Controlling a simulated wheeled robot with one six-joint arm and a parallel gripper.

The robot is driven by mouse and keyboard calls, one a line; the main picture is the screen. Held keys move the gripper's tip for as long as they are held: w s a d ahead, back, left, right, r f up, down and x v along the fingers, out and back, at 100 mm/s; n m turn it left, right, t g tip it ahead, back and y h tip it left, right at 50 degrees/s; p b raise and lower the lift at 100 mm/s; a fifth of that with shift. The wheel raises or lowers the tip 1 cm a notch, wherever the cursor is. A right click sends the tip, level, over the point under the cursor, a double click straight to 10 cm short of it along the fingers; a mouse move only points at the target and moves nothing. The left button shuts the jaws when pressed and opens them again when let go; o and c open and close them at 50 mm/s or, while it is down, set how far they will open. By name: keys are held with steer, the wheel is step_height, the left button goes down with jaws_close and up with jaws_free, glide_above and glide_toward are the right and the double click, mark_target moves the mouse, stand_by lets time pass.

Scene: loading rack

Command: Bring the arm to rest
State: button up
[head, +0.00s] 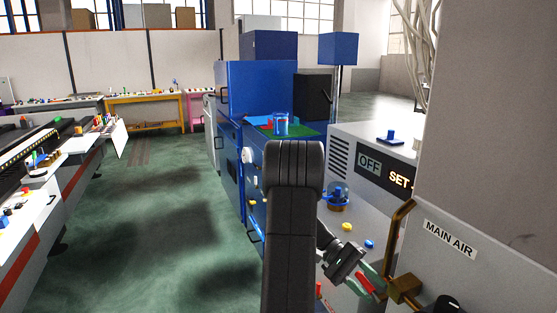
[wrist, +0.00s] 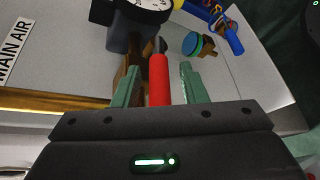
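My gripper (wrist: 158,82) shows at the bottom of the wrist view with its two green fingers apart. A red handle (wrist: 159,79) stands between the fingers, and gaps show on both sides of it. In the head view my gripper (head: 371,281) is low at right of centre, beside the brass valve fitting (head: 404,289) on the main air panel. The red handle (head: 365,284) shows between the fingers there too. My dark arm link fills the lower middle of the head view and hides part of the machine.
A bent brass pipe (head: 398,232) and the grey "MAIN AIR" panel (head: 468,215) are close on the right. A round gauge (wrist: 143,8) is near the fingers. A blue cabinet (head: 257,90) stands behind. Open green floor (head: 165,215) lies to the left.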

steer(key=shift+w, duration=0.1)
steer(key=p+v, duration=0.2)
steer(key=v, duration=1.2)
steer(key=b+x, duration=0.1)
steer(key=x, duration=1.3)
steer(key=shift+r+b, duration=0.15)
steer(key=shift+b, duration=0.25)
steer(key=shift+r+m+t+y, duration=0.3)
steer(key=shift+t+y, duration=0.2)
steer(key=shift+t, duration=0.4)
steer(key=shift+r, duration=0.15)
